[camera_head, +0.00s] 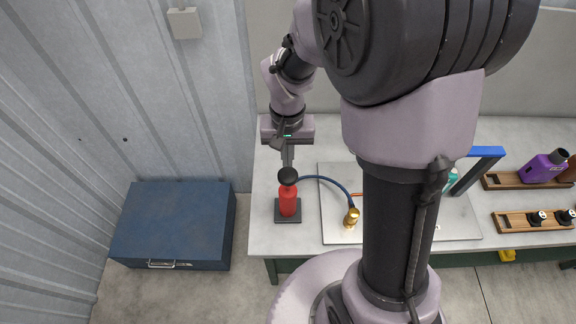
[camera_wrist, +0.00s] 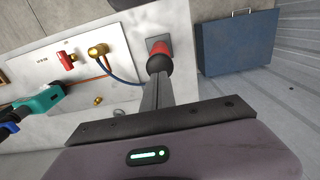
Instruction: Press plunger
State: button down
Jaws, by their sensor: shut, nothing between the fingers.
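The plunger is a red cylinder (camera_head: 288,201) with a round black knob (camera_head: 288,176) on top, upright on a dark square base (camera_head: 288,214) at the left of the table. In the wrist view the knob (camera_wrist: 160,64) covers much of the red body (camera_wrist: 159,47). My gripper (camera_head: 288,163) points down at the knob with its fingers shut and empty. In the wrist view the fingertips (camera_wrist: 157,80) meet the near side of the knob in the picture. I cannot tell whether they touch it or are just above it.
A blue hose (camera_head: 328,181) runs from the plunger to a brass fitting (camera_head: 352,217) on the grey plate (camera_head: 334,231). A teal tool (camera_wrist: 42,103) lies near the plate. A blue chest (camera_head: 172,222) stands left of the table. Wooden racks (camera_head: 530,222) are at right.

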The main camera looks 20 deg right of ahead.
notch_tip(320, 180, up, 4)
jog(key=shift+f, duration=0.1)
dwell(1.1)
jog(key=s+a+f+t+y+b, duration=0.1)
jog(key=s+a+f+t+b, duration=0.1)
jog(key=s+b, duration=0.5)
jog(key=s+a+f+t+y+b, duration=0.1)
jog(key=s+a+f+t+b, duration=0.1)
jog(key=s+b, duration=0.5)
jog(key=f+t+b, duration=0.1)
jog(key=b, duration=0.5)
jog(key=shift+s+f+m+t, duration=0.35)
jog(key=shift+s+m+t, duration=0.05)
jog(key=shift+d, duration=0.1)
